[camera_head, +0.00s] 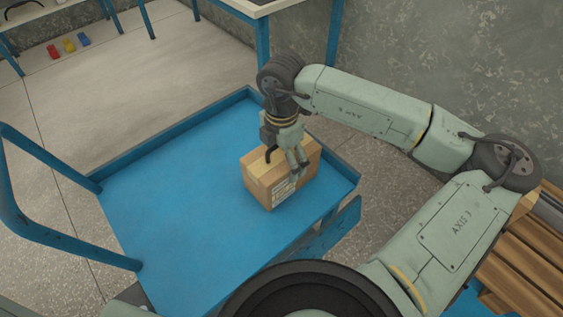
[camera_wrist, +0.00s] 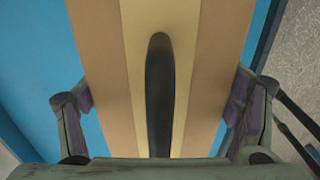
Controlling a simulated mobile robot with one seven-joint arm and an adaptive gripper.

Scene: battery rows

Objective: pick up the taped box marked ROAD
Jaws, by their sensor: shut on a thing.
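A brown cardboard box (camera_head: 264,185) with a pale tape strip along its top and a white label on its front side is on the blue cart (camera_head: 160,215), near the cart's right end. I cannot read its marking at this size. My gripper (camera_head: 294,160) is over the box from above, with its fingers on the box's sides. In the wrist view the box (camera_wrist: 205,60) fills the middle, and my gripper's two fingers (camera_wrist: 160,105) press on its left and right sides. I cannot tell whether the box's underside touches the cart.
The cart has a raised rim and a blue handle (camera_head: 60,165) at left. A blue-legged table (camera_head: 262,8) stands behind. Wooden slats (camera_head: 525,275) are at lower right. Small red, yellow and blue items (camera_head: 69,46) are far left. The cart's left part is clear.

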